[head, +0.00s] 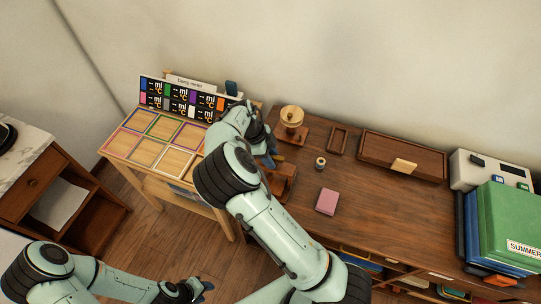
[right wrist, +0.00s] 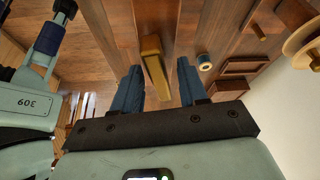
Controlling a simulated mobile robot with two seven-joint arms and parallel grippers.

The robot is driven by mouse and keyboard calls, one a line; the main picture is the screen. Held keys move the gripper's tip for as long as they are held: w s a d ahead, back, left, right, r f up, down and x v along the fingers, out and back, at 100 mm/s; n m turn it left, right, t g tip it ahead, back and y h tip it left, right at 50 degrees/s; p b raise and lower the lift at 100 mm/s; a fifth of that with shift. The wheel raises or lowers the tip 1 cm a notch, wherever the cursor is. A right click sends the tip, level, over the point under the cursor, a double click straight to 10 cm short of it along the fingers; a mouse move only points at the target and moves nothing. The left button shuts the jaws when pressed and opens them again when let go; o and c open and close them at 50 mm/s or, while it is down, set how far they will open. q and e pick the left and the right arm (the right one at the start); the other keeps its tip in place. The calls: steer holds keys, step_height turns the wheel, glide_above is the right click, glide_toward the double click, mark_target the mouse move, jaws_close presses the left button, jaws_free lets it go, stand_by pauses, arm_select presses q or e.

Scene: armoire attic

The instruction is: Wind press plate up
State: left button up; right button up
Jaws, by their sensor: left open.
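A brown wooden press (head: 285,182) stands at the left end of the dark desk, partly hidden behind my right arm. In the right wrist view a brass-coloured bar (right wrist: 154,70) lies just beyond and between the fingertips; it looks like a handle, but I cannot tell what it joins to. My right gripper (head: 271,158) is beside the press; its blue fingers (right wrist: 160,80) are apart, with no clear contact on the bar. The press plate cannot be made out. My left gripper (head: 203,289) is open and empty, low over the floor, away from the desk.
On the desk (head: 350,165) are a round wooden stand (head: 292,118), a small spool (head: 320,163), a pink book (head: 327,201) and a long wooden box (head: 402,155). A light table (head: 130,153) with coloured squares stands left. Green and blue binders (head: 503,227) fill the right end.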

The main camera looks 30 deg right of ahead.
jaws_close()
